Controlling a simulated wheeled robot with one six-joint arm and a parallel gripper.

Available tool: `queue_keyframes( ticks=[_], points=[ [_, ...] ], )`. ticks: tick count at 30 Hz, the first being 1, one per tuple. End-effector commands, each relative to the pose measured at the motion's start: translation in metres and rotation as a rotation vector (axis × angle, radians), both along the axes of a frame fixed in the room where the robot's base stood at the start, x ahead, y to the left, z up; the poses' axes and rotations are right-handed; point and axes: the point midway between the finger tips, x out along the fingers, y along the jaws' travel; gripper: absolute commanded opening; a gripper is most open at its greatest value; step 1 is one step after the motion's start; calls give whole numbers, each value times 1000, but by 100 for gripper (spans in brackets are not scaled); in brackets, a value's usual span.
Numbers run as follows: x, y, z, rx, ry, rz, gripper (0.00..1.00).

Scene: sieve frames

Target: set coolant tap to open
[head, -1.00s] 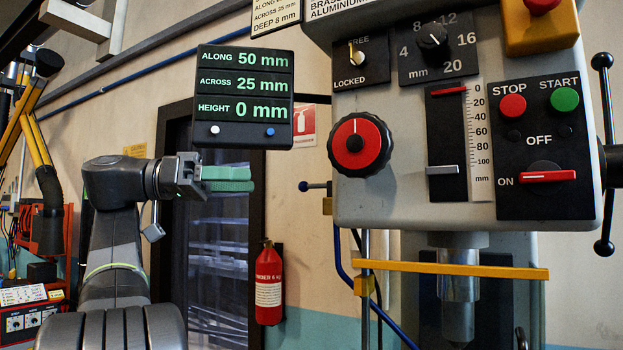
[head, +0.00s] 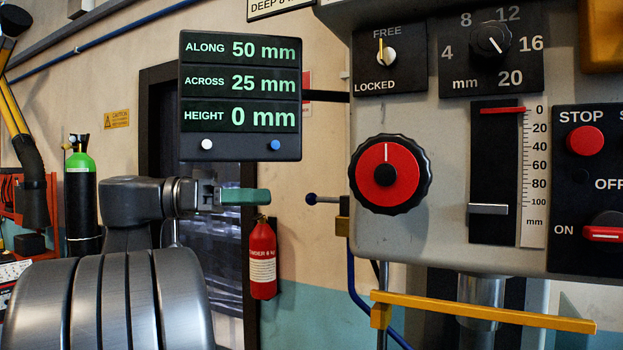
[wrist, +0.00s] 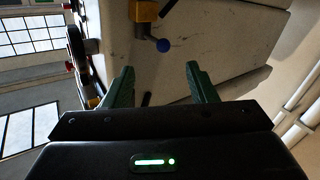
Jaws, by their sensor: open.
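The coolant tap appears to be the yellow fitting (head: 343,205) at the left side of the drill machine, with a short lever ending in a dark blue ball (head: 311,199). The lever lies about level and points left in the head view. In the wrist view the blue ball (wrist: 163,45) and yellow fitting (wrist: 147,12) show ahead, beyond the fingertips. My gripper (head: 264,197) has green fingers and is left of the ball, at about its height in the picture. In the wrist view my gripper (wrist: 160,69) is open and empty, apart from the lever.
The display box (head: 241,96) hangs above my gripper. The red-and-black knob (head: 386,174) is on the machine front, right of the tap. A yellow bar (head: 480,313) juts out below. A blue hose (head: 352,270) runs down near the tap. A fire extinguisher (head: 262,260) hangs behind.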

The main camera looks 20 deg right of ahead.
Motion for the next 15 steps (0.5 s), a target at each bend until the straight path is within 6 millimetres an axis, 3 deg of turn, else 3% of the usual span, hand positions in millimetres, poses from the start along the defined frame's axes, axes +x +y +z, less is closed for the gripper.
queue_keyframes(
  ticks=[8, 15],
  points=[
    [-6, -13, 5, 1, 3, -2, 52],
    [-19, -56, 1, 2, 0, -6, 52]
  ],
)
